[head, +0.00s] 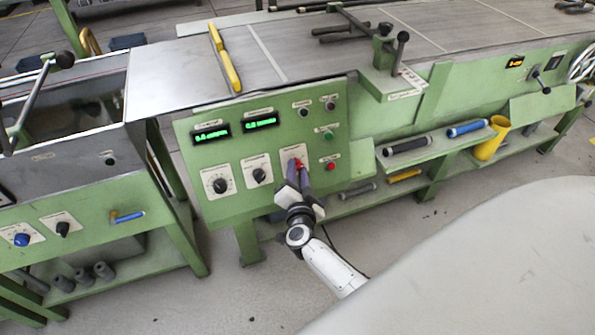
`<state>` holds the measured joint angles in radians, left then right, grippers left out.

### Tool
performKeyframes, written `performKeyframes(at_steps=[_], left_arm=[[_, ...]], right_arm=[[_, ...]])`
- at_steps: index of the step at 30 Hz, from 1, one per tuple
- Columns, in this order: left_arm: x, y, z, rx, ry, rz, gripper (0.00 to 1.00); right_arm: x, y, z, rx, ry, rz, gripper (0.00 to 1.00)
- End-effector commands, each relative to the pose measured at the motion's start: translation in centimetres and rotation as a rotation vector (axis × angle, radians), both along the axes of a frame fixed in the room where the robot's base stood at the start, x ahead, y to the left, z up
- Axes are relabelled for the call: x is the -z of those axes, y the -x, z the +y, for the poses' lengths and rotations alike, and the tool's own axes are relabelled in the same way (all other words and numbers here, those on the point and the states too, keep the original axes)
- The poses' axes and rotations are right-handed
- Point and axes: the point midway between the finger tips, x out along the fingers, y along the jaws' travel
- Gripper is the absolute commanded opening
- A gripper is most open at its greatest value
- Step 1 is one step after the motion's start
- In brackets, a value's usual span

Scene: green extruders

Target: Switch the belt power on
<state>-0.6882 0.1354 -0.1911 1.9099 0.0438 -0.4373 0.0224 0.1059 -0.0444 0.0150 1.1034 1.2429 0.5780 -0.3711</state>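The green control panel (268,184) stands at the middle, below the belt. It has two lit green displays, two black dials, small buttons and a red switch (297,162) on a white plate at its lower middle. The labels are too small to read, so I cannot confirm which control is the belt power. My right gripper (297,170) reaches up to the red switch, with its purple fingertips at either side of it. The fingers partly hide the switch, and whether they press on it is unclear. My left gripper is not in view.
The grey belt (300,50) runs behind the panel, with a yellow-handled bar (225,60) on it. A second machine with knobs (62,229) stands at left.

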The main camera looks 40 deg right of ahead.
Motion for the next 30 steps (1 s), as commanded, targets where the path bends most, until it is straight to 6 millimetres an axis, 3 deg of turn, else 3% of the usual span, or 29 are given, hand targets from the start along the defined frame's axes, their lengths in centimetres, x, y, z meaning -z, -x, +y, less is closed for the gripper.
performKeyframes(at_steps=[1, 3, 16, 30], left_arm=[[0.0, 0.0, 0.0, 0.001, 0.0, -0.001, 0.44], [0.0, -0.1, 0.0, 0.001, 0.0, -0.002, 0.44], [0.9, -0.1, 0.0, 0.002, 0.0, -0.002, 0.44], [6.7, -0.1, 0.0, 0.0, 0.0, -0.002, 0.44]], right_arm=[[0.0, 0.0, 0.0, 0.001, -0.002, 0.0, 0.32], [0.0, 0.0, 0.0, 0.001, -0.001, 0.0, 0.44], [0.3, 0.1, -0.2, -0.025, 0.064, 0.014, 0.44], [1.0, 0.3, -0.7, -0.28, 0.686, 0.16, 0.44]])
